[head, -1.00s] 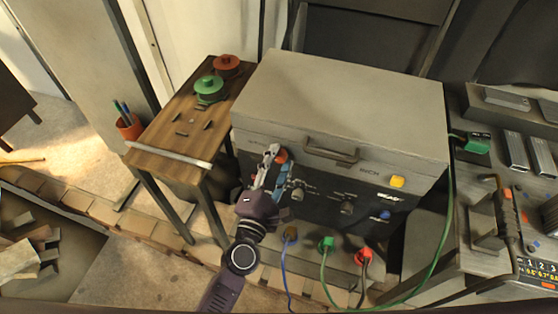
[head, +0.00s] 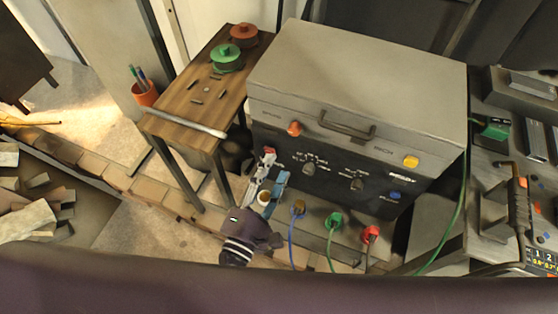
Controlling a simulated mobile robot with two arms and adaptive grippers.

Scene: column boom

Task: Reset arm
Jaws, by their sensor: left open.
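My left gripper (head: 275,167) is open and empty, low in front of the left part of the grey box's (head: 355,70) dark front panel. Its fingertips point up toward the panel; I cannot tell if they touch it. My dark purple wrist is below it. The box has an orange button (head: 294,128) at the front left, above and apart from the gripper. A yellow button (head: 411,161) and a blue one (head: 395,195) are at the right. My right gripper is out of view.
A wooden stand (head: 190,95) with a green spool (head: 228,58) and a red spool (head: 244,36) is left of the box. Blue, green and red plugs with cables sit below the panel. A bench (head: 510,110) stands at right. A dark purple band covers the bottom.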

